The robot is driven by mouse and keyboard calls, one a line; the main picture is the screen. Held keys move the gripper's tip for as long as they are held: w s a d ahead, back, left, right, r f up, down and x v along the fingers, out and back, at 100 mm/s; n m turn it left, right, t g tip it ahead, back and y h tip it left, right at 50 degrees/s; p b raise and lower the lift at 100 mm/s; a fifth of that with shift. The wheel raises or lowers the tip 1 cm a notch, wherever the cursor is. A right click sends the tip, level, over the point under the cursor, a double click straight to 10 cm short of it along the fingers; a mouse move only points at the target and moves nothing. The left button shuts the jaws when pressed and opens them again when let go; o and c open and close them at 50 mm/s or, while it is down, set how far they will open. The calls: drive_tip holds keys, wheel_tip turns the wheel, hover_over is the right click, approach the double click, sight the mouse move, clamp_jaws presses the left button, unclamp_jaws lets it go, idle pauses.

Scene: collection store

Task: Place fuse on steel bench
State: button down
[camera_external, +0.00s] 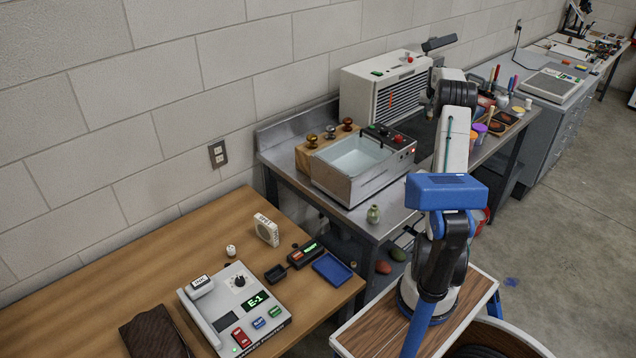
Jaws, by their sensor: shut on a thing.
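The steel bench (287,127) stands against the block wall in the middle of the view, with a raised back edge. My arm reaches up and away from the camera over the bench's right part. My gripper (431,103) is at the far end of the arm, near the white vented machine, and is mostly hidden behind my own arm links. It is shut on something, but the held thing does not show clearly. I cannot make out a fuse anywhere with certainty.
A wooden table (165,245) with devices is at left.

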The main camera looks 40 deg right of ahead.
drive_tip(key=w+a+r+n+t+y, duration=0.1)
drive_tip(key=a+r+n+t, duration=0.1)
drive_tip(key=a+r+n, duration=0.5)
drive_tip(key=w+a+f+n+y, duration=0.1)
drive_tip(key=w+a+n+y, duration=0.15)
drive_tip(key=w+a, duration=1)
drive_tip(key=w+a+f+n+y, duration=0.1)
drive_tip(key=w+a+n, duration=0.2)
drive_tip(key=w+a, duration=0.95)
drive_tip(key=w+a+f+n, duration=0.1)
drive_tip(key=a+f, duration=0.1)
drive_tip(key=a, duration=1)
drive_tip(key=w+a+f+n, duration=0.1)
drive_tip(key=a+f+n, duration=0.1)
drive_tip(key=a, duration=1)
drive_tip(key=s+a+f+m, duration=0.4)
drive_tip(key=s+a+f, duration=0.1)
drive_tip(key=a, duration=0.4)
drive_tip(key=shift+s+f+h, duration=0.15)
drive_tip(key=shift+h, duration=0.3)
